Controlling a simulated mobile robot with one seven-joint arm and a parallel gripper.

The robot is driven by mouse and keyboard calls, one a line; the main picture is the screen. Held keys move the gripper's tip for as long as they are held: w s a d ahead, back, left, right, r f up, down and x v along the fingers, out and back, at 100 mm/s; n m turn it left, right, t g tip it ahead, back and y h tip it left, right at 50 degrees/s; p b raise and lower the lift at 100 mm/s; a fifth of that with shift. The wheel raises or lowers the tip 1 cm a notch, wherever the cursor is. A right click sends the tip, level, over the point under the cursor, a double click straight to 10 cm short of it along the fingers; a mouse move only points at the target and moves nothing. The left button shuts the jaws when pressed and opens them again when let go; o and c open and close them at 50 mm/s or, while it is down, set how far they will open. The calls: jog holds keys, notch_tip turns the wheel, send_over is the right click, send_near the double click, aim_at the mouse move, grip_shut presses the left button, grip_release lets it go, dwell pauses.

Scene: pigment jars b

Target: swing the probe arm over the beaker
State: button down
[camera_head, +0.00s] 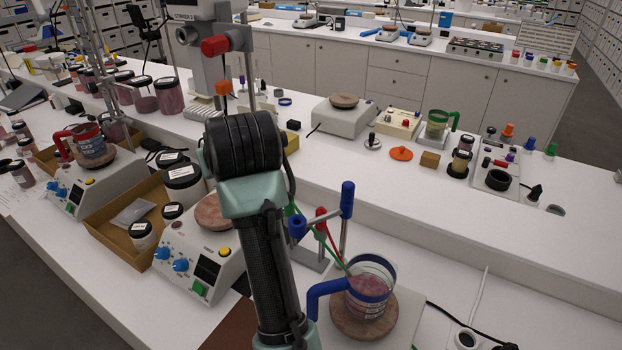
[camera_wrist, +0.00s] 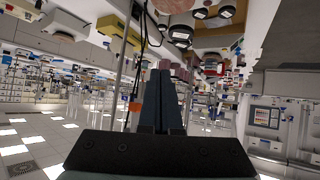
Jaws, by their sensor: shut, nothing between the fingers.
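The beaker (camera_head: 371,277) is clear glass with a blue band, a blue handle (camera_head: 322,291) and pinkish contents. It stands on a round brown plate in the head view, lower right of centre. The probe arm (camera_head: 347,200) has blue ends and a metal post just behind and left of the beaker. A red and a green probe lead slant from it toward the beaker's left rim; I cannot tell whether their tips are over the opening. My gripper (camera_wrist: 165,66) is shut and empty in the wrist view. In the head view my own arm hides it.
A white hotplate (camera_head: 199,262) with blue knobs stands left of my arm, beside a cardboard tray (camera_head: 103,222) with dark-lidded jars. A tall stand with a red knob (camera_head: 214,45) rises behind my arm.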

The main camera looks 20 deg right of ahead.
jog(key=s+d+f+g, duration=0.1)
jog(key=s+d+g, duration=0.2)
jog(key=d+g, duration=0.7)
jog(key=d+f+t+p, duration=0.3)
jog(key=f+p, duration=0.3)
jog(key=f, duration=0.4)
jog(key=shift+s+d, duration=0.15)
jog(key=shift+s, duration=0.2)
jog(key=shift+f, duration=0.1)
